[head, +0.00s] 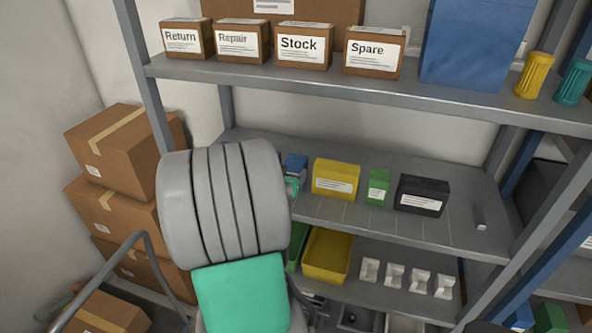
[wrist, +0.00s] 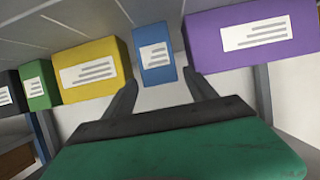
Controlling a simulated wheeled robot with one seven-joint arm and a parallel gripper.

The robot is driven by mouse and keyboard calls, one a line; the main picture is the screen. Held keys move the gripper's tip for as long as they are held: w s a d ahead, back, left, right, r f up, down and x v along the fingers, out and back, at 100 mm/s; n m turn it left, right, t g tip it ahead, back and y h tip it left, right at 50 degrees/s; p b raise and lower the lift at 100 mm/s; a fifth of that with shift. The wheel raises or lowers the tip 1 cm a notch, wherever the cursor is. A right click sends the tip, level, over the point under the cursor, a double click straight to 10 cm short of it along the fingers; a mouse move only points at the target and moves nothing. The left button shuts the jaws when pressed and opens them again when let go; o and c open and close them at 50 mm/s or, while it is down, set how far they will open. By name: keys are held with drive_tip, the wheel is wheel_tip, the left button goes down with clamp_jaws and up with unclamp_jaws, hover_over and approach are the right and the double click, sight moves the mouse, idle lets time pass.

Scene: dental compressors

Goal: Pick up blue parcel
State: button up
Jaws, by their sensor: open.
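The blue parcel (wrist: 153,55) is a small upright box with a white label. It stands on the middle shelf between the yellow parcel (wrist: 92,70) and the purple parcel (wrist: 252,38). In the head view the blue parcel (head: 296,161) shows only in part, behind my arm. My gripper (wrist: 160,80) is open and empty, facing the blue parcel. In the wrist view, which looks turned over, its two fingers appear on either side of the blue parcel's lower edge. I cannot tell how deep they reach.
Green (head: 378,187) and black (head: 421,195) parcels stand right of the yellow one. The upper shelf (head: 440,97) overhangs them. A yellow bin (head: 328,256) and several small white holders sit below. Cardboard boxes (head: 124,151) are stacked at left. The middle shelf's right front is mostly clear.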

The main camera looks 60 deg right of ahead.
sight(296, 165)
drive_tip(key=p+x, duration=0.2)
drive_tip(key=x, duration=0.5)
drive_tip(key=shift+s+d, duration=0.15)
drive_tip(key=shift+c, duration=0.4)
drive_tip(key=shift+r, duration=0.1)
drive_tip(key=c, duration=1.2)
